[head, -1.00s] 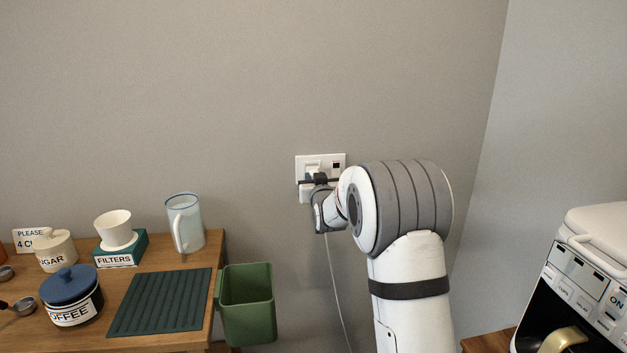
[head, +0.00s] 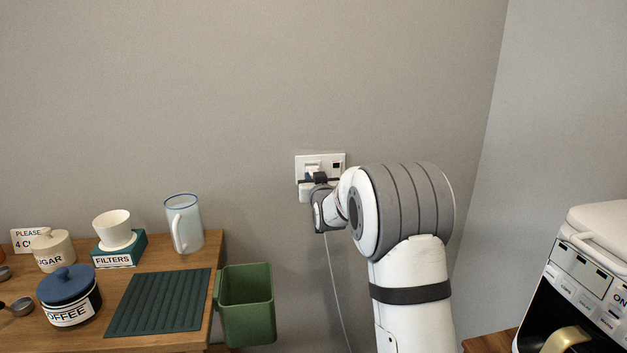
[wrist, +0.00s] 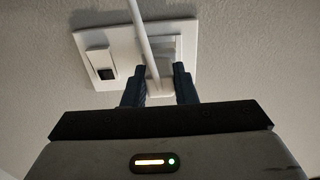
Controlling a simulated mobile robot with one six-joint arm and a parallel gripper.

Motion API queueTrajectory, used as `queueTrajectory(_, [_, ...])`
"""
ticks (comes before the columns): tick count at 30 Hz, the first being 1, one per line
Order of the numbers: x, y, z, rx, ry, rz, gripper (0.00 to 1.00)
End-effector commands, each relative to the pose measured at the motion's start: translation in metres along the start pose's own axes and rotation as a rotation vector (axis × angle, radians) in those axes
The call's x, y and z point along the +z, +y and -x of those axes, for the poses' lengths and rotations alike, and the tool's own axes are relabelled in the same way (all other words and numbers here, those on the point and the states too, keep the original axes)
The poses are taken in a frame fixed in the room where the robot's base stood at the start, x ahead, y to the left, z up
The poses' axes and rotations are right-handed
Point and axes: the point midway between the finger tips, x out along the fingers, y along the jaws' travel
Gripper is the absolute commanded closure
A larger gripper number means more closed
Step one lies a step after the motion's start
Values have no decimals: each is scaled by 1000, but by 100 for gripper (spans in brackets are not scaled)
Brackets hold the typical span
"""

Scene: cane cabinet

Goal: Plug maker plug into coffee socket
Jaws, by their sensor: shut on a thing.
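The white wall socket plate (head: 299,164) is on the wall in the middle of the head view, and it fills the upper part of the wrist view (wrist: 122,42). My gripper (head: 313,177) is right at the plate. In the wrist view its two dark fingers (wrist: 160,88) are shut on the white maker plug (wrist: 160,72), one on each side. The plug is in front of the socket, close against the plate. I cannot tell how deep it sits, as its face is hidden. Its white cord (wrist: 140,28) crosses the plate there and hangs down the wall in the head view (head: 337,290).
A small switch or port (wrist: 107,73) is beside the socket. A green bin (head: 248,305) hangs off the wooden counter at left, which holds a glass mug (head: 184,225), jars and a green mat (head: 158,303). The white-and-black coffee maker (head: 590,270) stands at right.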

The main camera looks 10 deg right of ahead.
Motion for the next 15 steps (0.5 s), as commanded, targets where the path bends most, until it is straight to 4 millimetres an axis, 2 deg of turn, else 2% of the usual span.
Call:
queueTrajectory(11, [0, 0, -8, 0, 1, 0, 99])
queueTrajectory(12, [0, 0, -8, 0, 0, 0, 72])
queueTrajectory(15, [0, 0, -8, 0, 0, 0, 64])
